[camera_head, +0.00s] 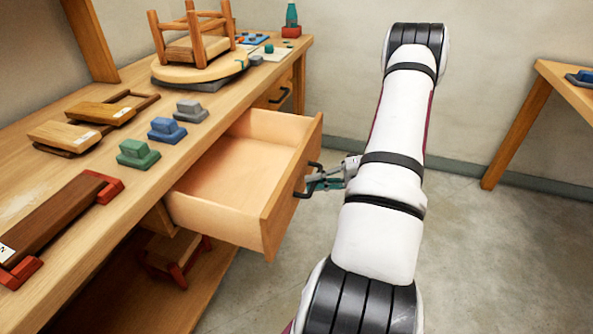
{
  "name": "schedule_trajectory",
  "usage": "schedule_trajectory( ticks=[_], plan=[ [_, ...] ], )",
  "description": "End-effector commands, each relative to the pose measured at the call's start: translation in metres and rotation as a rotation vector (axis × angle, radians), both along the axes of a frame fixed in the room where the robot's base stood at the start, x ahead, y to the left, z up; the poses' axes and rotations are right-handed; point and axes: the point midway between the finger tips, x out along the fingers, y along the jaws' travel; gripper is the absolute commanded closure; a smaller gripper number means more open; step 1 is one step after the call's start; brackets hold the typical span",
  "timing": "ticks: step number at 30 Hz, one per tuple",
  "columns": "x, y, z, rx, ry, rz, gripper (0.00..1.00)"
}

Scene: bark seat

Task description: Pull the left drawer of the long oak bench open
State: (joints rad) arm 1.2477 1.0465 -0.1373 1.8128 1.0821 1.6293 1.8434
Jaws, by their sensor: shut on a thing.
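The long oak bench (222,117) runs along the left side of the view. Its nearer drawer (288,196) stands pulled well out, and its pale, empty inside shows. A dark bar handle (301,191) is on the drawer's front. My gripper (322,180) is at this front from the right, shut on the handle. The fingertips are small in view and partly overlap the handle. A farther drawer (272,97) with a dark handle sits in the bench beyond the open one and looks closed.
On the bench top are green (138,154), blue (166,131) and grey (191,110) blocks, wooden frames, and an upturned stool (194,47) on a round board. A second table (560,80) stands at the right. Bare floor lies right of the drawer.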

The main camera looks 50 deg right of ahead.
Motion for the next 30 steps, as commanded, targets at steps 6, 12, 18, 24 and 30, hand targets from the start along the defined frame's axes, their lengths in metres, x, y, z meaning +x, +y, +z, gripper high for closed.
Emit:
schedule_trajectory(
  ticks=[6, 12, 18, 24, 30],
  plan=[
    [-0.019, -0.007, 0.0, 0.002, 0.001, 0.001, 1.0],
    [-0.022, -0.008, 0.0, 0.001, 0.001, 0.001, 1.0],
    [-0.022, -0.008, -0.001, 0.001, 0.001, 0.001, 1.0],
    [-0.021, -0.008, 0.0, 0.001, 0.001, 0.0, 0.69],
    [-0.021, -0.008, 0.0, 0.0, 0.0, 0.0, 0.69]
  ],
)
